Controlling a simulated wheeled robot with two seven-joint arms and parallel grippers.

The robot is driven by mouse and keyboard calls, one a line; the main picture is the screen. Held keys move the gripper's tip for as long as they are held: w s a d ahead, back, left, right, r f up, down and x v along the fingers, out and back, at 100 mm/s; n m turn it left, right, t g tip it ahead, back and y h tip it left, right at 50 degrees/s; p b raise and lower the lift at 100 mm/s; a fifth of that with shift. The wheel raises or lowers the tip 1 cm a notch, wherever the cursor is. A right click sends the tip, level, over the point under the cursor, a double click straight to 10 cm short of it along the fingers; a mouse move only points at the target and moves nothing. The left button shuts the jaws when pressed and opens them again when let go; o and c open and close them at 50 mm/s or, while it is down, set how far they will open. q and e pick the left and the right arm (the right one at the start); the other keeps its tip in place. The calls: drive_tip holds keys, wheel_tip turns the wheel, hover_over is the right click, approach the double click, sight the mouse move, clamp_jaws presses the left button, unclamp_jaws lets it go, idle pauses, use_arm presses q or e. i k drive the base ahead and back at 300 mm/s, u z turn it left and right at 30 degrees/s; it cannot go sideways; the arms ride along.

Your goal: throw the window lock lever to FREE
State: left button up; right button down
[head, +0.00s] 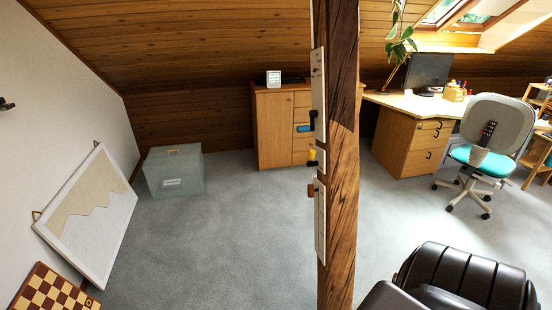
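A dark timber post (341,200) stands upright in the middle of the head view. Narrow white plates are fixed along its left side, an upper plate (318,80) and a lower plate (320,225). A black lever or handle (312,120), a yellow piece (312,155) and a brown knob-like piece (310,190) stick out there. I see them nearly edge-on, so I cannot tell which is the window lock lever, its position, or any FREE marking. Skylight windows (445,10) show at the top right. Neither of my grippers is in view.
A black leather chair (465,275) fills the lower right, close to the post. A swivel chair (495,130) and a desk (410,103) stand behind it. A wooden cabinet (273,130) and a translucent box (173,172) stand at the back. Grey carpet (225,250) left of the post is clear.

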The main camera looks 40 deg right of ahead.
sight(312, 153)
drive_tip(key=u, duration=0.15)
drive_tip(key=i, duration=0.65)
drive_tip(key=z, duration=0.7)
drive_tip(key=i, duration=0.4)
drive_tip(key=z, duration=0.45)
